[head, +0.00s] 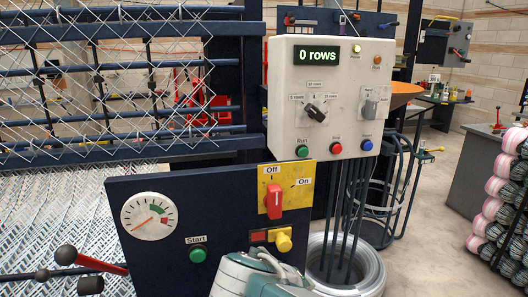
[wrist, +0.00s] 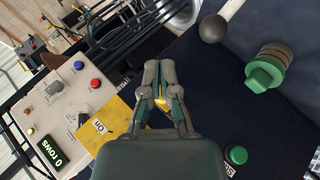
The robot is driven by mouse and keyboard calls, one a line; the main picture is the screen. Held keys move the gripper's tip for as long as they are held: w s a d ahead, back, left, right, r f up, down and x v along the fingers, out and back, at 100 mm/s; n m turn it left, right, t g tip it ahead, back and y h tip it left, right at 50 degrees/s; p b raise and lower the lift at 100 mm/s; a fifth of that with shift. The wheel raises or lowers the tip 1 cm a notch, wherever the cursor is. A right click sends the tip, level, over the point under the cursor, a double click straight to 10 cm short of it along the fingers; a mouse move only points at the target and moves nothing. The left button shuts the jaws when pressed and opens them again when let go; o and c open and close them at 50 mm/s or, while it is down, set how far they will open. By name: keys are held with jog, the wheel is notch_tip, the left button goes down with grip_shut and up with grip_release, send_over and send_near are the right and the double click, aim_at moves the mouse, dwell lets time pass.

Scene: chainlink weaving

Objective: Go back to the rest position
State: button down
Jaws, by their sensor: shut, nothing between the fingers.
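My gripper (wrist: 159,65) is shut and empty in the wrist view. Its fingers are in front of the dark blue lower panel (wrist: 215,115), beside the yellow switch plate (wrist: 104,124). A bit of yellow shows between the fingers. In the head view, part of my grey-green gripper or wrist (head: 255,275) shows at the bottom edge, just below the yellow knob (head: 284,242). The red Off/On switch (head: 274,202) stands nearly upright, towards Off. I cannot tell whether the gripper touches the panel.
The beige control box (head: 330,130) reads "0 rows" and carries several knobs and buttons. A green Start button (head: 197,255) and a gauge (head: 149,216) are on the lower panel. Levers (head: 90,262) stick out at left.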

jog(key=s+d+f+m+g+y, duration=0.1)
jog(key=s+d+m+y, duration=0.2)
jog(key=s+d, duration=0.1)
jog(key=s+d+f+m+y, duration=0.2)
jog(key=s+d+m+y, duration=0.1)
jog(key=s+d, duration=0.2)
jog(key=shift+s+f+g, duration=0.3)
jog(key=shift+s+g, duration=0.1)
jog(key=shift+s, duration=0.1)
jog(key=shift+d, duration=0.2)
